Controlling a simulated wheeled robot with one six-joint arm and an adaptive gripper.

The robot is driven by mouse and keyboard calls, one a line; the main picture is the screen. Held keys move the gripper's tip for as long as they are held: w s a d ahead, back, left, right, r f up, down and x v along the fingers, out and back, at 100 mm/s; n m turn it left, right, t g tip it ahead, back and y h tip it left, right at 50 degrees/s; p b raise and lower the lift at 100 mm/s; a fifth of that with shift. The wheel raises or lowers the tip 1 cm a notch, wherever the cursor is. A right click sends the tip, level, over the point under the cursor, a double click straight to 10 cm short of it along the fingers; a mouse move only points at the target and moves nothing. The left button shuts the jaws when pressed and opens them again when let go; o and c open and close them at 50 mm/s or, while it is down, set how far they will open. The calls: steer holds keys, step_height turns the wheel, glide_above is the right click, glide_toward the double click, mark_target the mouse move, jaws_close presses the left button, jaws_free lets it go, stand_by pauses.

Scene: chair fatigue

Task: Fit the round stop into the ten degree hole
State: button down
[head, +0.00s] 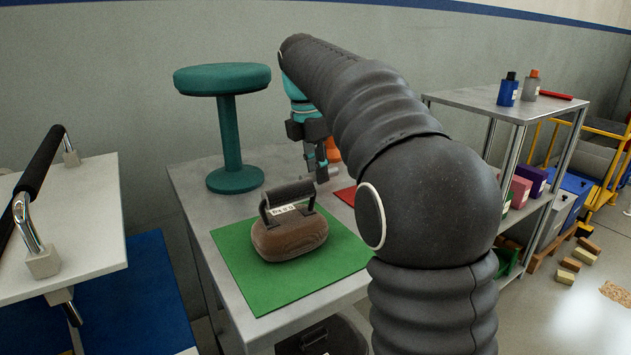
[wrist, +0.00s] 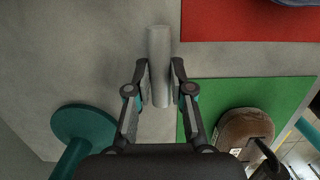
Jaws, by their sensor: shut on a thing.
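My gripper (wrist: 160,82) is shut on a plain grey cylinder, apparently the round stop (wrist: 159,45). In the wrist view the cylinder lies lengthwise between the two fingers, and its far end sticks out past the tips. In the head view my gripper (head: 318,165) is over the back part of the grey table (head: 188,178), behind the green mat. Whether the cylinder touches the table I cannot tell. I cannot make out a ten degree hole in either view.
A teal round-topped stand (head: 231,130) is left of my gripper. A brown weight with a handle (head: 290,238) sits on the green mat (head: 262,290). A red mat (head: 346,195) is partly hidden by my arm. A white table (head: 75,215) is at left, a shelf (head: 470,98) at right.

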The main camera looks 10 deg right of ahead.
steer(key=shift+f, duration=1.15)
steer(key=shift+f, duration=0.15)
steer(key=c, duration=1)
jaws_free()
steer(key=shift+c, duration=0.2)
